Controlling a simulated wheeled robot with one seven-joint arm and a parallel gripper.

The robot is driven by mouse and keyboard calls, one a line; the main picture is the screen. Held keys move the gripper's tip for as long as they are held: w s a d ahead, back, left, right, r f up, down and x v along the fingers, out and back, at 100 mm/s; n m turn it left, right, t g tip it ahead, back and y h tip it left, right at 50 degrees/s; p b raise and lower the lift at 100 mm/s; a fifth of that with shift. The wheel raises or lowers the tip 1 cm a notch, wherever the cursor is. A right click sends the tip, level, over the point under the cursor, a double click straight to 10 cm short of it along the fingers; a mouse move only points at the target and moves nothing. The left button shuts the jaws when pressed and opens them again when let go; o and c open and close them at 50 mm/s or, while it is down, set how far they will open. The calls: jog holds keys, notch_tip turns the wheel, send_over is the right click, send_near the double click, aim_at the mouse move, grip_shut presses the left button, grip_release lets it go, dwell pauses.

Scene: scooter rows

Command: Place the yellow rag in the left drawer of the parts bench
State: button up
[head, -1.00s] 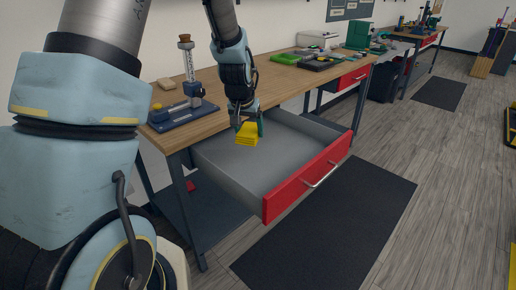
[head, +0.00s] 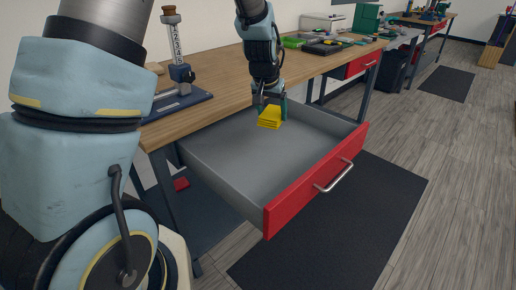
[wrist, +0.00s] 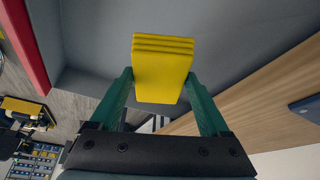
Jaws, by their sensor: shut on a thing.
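The yellow rag (head: 269,118) is a folded stack, held between the green fingers of my gripper (head: 269,101). In the wrist view the rag (wrist: 162,68) sits between the two fingertips of my gripper (wrist: 158,82), which is shut on it. The left drawer (head: 225,160) of the parts bench (head: 232,88) is pulled open, grey inside with a red front (head: 310,185) and a silver handle. The rag and gripper are over the drawer's opening. The drawer floor that shows is bare. I cannot tell the exact gap between rag and drawer floor.
A blue-based stand (head: 182,100) with a numbered column is on the near bench end. Green and black trays (head: 322,48) lie farther along the top. A second red drawer (head: 362,64) looks shut. A dark mat (head: 350,225) lies on the floor before the open drawer.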

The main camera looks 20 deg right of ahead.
aim_at(265, 120)
jog(key=b+x, duration=0.2)
jog(key=x, duration=0.1)
jog(key=shift+a, duration=0.2)
jog(key=shift+f, duration=0.35)
notch_tip(265, 120, down, 9)
jog(key=shift+f+p, duration=0.1)
jog(key=shift+p, duration=0.65)
jog(key=shift+f, duration=0.2)
jog(key=o, duration=1.2)
jog(key=shift+r, duration=0.1)
jog(key=b+v, duration=0.1)
jog(key=v, duration=1.1)
jog(key=shift+a+r, duration=0.1)
